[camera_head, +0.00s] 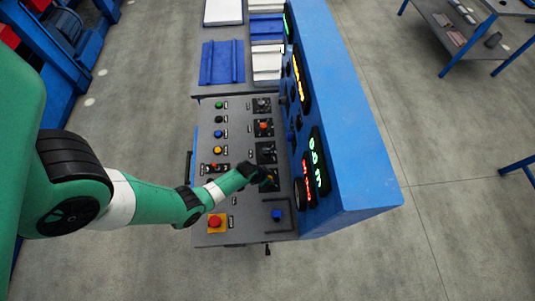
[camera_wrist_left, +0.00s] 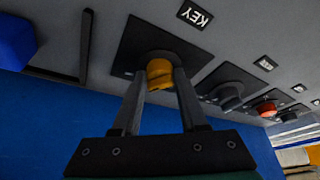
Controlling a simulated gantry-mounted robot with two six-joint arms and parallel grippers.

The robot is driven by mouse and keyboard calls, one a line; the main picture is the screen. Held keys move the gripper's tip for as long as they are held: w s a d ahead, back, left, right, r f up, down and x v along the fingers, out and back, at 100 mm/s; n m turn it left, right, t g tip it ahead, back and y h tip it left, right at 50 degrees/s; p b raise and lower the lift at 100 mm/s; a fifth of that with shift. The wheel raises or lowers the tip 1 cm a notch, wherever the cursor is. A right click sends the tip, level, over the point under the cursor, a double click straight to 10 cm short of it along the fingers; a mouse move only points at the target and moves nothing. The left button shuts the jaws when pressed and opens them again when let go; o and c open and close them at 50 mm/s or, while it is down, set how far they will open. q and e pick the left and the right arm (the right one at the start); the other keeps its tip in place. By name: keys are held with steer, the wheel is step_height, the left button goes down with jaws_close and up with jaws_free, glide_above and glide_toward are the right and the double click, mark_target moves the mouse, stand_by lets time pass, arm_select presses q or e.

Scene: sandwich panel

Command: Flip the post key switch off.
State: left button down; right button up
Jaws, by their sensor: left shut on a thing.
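The key switch (camera_wrist_left: 158,72) is a yellow knob on a black square plate, with a KEY label (camera_wrist_left: 195,15) beside it in the left wrist view. My left gripper (camera_wrist_left: 160,82) has its two fingers around the yellow knob, one on each side, and is shut on it. In the head view my left gripper (camera_head: 262,175) reaches over the lower right of the grey panel (camera_head: 238,152) and mostly covers the switch. The switch's exact turn is hard to tell. My right gripper is in neither view.
More switches on black plates, one red (camera_head: 264,126), run in a row beyond the key switch. Coloured buttons line the panel's left, with a red emergency stop (camera_head: 216,222) near the front. A tall blue housing (camera_head: 345,150) with lit displays stands close on the right.

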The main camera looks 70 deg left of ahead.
arm_select(q)
steer(key=n+y, duration=0.1)
steer(key=n, duration=0.1)
steer(key=shift+d+n, duration=0.1)
steer(key=shift+n, duration=0.2)
steer(key=n, duration=0.2)
steer(key=n+g+y+b, duration=0.1)
steer(key=n, duration=0.1)
steer(key=shift+w+n+g, duration=0.15)
steer(key=shift+n+g, duration=0.15)
steer(key=n+g, duration=0.1)
steer(key=n, duration=0.1)
steer(key=shift+d+r+n+y, duration=0.1)
steer(key=shift+n+y, duration=0.2)
steer(key=shift+y, duration=0.1)
steer(key=shift+w+n+g+p, duration=0.1)
steer(key=shift+n+g+p, duration=0.35)
steer(key=shift+n, duration=0.45)
steer(key=shift+f+n+g, duration=0.2)
steer(key=shift+n+g, duration=0.15)
steer(key=shift+n, duration=0.85)
steer(key=shift+w+n+g, duration=0.1)
steer(key=shift+n+g, duration=0.3)
steer(key=shift+n, duration=0.5)
steer(key=shift+c, duration=2.3)
jaws_free()
steer(key=shift+r, duration=0.1)
